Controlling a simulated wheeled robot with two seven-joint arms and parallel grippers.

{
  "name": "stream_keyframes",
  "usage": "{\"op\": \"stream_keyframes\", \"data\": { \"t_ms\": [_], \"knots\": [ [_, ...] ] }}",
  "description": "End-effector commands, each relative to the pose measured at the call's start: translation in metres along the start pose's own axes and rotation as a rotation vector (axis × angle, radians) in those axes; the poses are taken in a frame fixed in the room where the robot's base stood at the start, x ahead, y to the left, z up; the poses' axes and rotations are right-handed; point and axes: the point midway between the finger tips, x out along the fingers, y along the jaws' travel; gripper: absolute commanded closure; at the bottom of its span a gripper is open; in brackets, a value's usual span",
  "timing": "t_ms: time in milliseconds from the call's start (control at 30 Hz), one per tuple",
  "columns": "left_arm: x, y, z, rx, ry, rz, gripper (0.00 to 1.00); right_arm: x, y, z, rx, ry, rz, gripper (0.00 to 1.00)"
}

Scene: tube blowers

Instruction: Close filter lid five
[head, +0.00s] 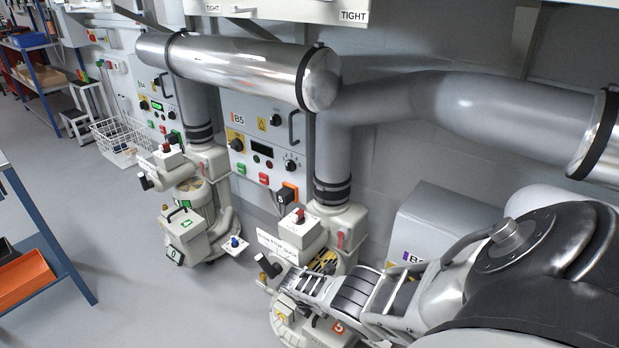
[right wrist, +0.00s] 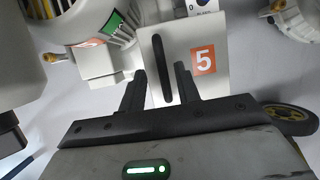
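Filter lid five is a pale panel with an orange "5" label and an upright black bar handle (right wrist: 161,68); the lid's face (right wrist: 222,38) fills the upper middle of the right wrist view. My right gripper (right wrist: 160,80) has its two dark fingers apart, one on each side of the handle's lower end. I cannot tell whether they touch it. In the head view an orange label (head: 338,327) shows at the bottom, partly crowded by my right arm. How far the lid stands from its seat is not clear. My left gripper is not in view.
The B5 control panel (head: 262,140) and a thick grey vertical pipe (head: 333,150) stand behind this blower. Another blower (head: 190,220) stands to the left, with open floor in front. A yellow-rimmed wheel (right wrist: 288,120) is right of my gripper in the wrist view.

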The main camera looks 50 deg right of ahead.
Motion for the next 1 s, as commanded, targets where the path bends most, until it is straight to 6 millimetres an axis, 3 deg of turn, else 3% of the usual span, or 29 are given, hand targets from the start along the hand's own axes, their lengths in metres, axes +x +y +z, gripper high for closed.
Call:
{"op": "stream_keyframes", "data": {
  "t_ms": [100,267,600,800,1000],
  "knots": [
    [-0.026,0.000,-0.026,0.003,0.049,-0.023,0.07,-0.021,-0.001,0.002,-0.002,0.000,0.001,0.68],
    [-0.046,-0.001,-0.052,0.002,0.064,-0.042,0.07,-0.059,-0.001,0.004,-0.002,0.000,0.003,0.68],
    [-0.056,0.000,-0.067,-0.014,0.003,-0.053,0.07,-0.130,0.000,0.002,-0.002,-0.001,0.005,0.68],
    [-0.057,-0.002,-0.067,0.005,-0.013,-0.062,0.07,-0.148,0.000,0.001,-0.001,-0.001,0.004,0.68],
    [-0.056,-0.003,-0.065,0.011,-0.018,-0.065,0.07,-0.151,0.000,0.000,0.000,-0.001,0.003,0.68]
  ]
}}
